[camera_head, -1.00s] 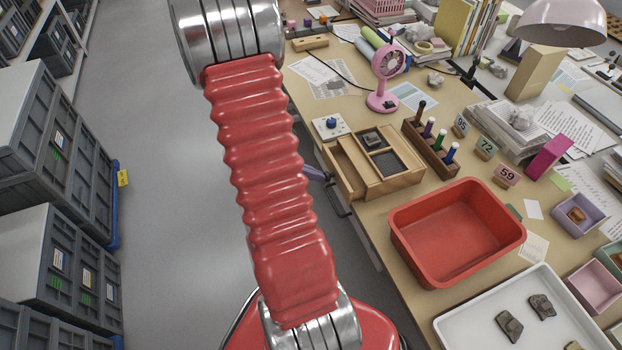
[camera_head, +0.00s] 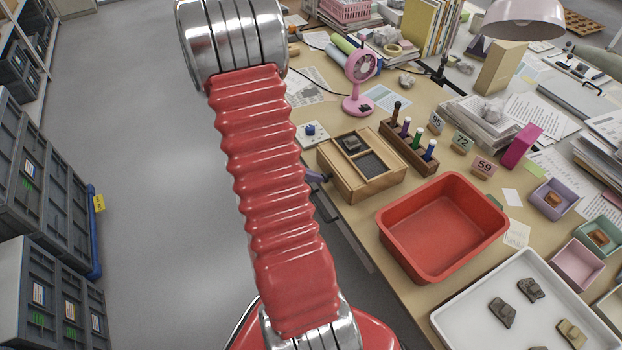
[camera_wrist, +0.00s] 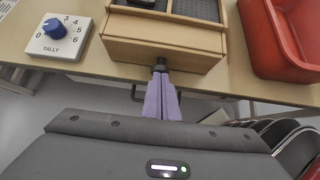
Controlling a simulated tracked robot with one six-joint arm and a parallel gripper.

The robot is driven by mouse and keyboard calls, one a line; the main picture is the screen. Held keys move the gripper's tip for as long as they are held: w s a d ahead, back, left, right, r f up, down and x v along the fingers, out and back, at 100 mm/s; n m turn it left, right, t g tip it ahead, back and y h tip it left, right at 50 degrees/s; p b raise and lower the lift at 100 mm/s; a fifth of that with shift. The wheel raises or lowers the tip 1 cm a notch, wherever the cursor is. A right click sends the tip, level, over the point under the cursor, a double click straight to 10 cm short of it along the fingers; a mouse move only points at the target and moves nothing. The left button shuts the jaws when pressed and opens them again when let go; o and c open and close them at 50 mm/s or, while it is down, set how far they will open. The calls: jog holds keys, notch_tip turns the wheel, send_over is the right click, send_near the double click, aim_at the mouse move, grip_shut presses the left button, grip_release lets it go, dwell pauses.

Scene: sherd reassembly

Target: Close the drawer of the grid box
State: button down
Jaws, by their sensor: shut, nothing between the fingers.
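The wooden grid box (camera_head: 388,180) sits near the table's left edge, with two compartments in its top, one holding a dark sherd (camera_head: 351,144). Its drawer is pushed in; no open drawer interior shows in the head view. In the wrist view the drawer front (camera_wrist: 190,58) faces me and looks about flush with the box. My gripper (camera_wrist: 160,76) is shut, its purple fingers pointing at the middle of that front, at a small dark knob (camera_wrist: 160,65). The fingertips are at the knob and seem to touch it. My arm hides part of the gripper in the head view.
A tally dial (camera_wrist: 58,37) lies left of the box. A red tub (camera_head: 400,232) stands to its right, and a rack of coloured markers (camera_head: 409,146) behind it. A white tray (camera_head: 470,313) with sherds is at the front. Open floor lies left of the table.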

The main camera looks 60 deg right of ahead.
jog(key=shift+s+d+r, duration=0.1)
jog(key=shift+d, duration=0.25)
jog(key=w+a+r, duration=0.6)
jog(key=a+r, duration=0.1)
jog(key=a, duration=0.2)
jog(key=shift+w+a, duration=0.35)
jog(key=shift+a, duration=0.05)
dwell(0.3)
